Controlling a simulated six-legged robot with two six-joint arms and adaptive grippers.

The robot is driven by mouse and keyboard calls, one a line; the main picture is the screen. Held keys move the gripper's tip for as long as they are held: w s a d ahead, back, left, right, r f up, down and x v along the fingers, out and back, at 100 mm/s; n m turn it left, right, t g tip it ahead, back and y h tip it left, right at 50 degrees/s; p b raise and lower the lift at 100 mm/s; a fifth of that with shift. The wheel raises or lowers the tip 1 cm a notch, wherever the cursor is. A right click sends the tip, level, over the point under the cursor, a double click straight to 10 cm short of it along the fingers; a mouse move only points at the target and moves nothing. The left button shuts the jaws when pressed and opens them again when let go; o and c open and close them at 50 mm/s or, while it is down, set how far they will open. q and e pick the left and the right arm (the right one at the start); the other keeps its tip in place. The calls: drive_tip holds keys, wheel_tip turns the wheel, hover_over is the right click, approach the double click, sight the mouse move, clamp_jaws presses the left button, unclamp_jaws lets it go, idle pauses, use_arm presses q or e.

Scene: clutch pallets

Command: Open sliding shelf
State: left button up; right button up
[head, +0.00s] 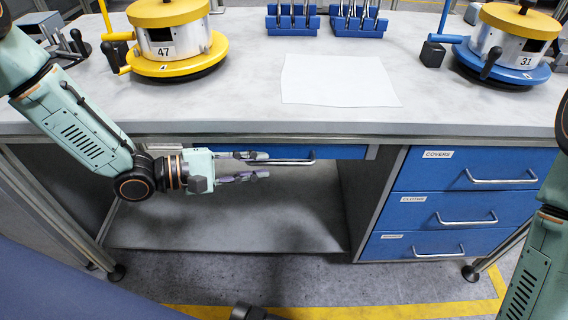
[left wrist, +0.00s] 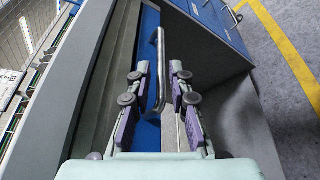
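The sliding shelf's blue front (head: 342,152) runs under the worktop, left of the drawer cabinet, and sits flush beneath the edge. Its metal bar handle (head: 300,161) is partly hidden behind my left gripper (head: 266,165). In the left wrist view the blue front (left wrist: 149,25) and the bar handle (left wrist: 160,50) show ahead of my left gripper (left wrist: 160,72). My left gripper's fingers are apart, with the handle lying between them in that view, and a gap shows on both sides. My right arm stands at the right edge; its gripper is out of view.
A cabinet with blue drawers (head: 465,168) stands to the right. The worktop (head: 240,70) holds a yellow clutch unit (head: 175,45), a blue one (head: 508,45), a white sheet (head: 338,80) and blue tool racks (head: 357,25). The space under the shelf is open above a lower board (head: 230,235).

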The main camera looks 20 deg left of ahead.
sight(273, 165)
use_arm(q)
drive_tip(key=b+x, duration=0.1)
drive_tip(key=x, duration=0.2)
drive_tip(key=shift+w+d+f+b, duration=0.1)
drive_tip(key=shift+d+f+b, duration=0.15)
drive_tip(key=shift+d+b, duration=0.1)
drive_tip(key=shift+w+d+f, duration=0.15)
drive_tip(key=shift+w+d, duration=0.2)
drive_tip(key=shift+w+d+b, duration=0.35)
drive_tip(key=shift+d+b, duration=0.1)
drive_tip(key=shift+d, duration=0.25)
drive_tip(key=shift+w+a, duration=0.1)
clamp_jaws()
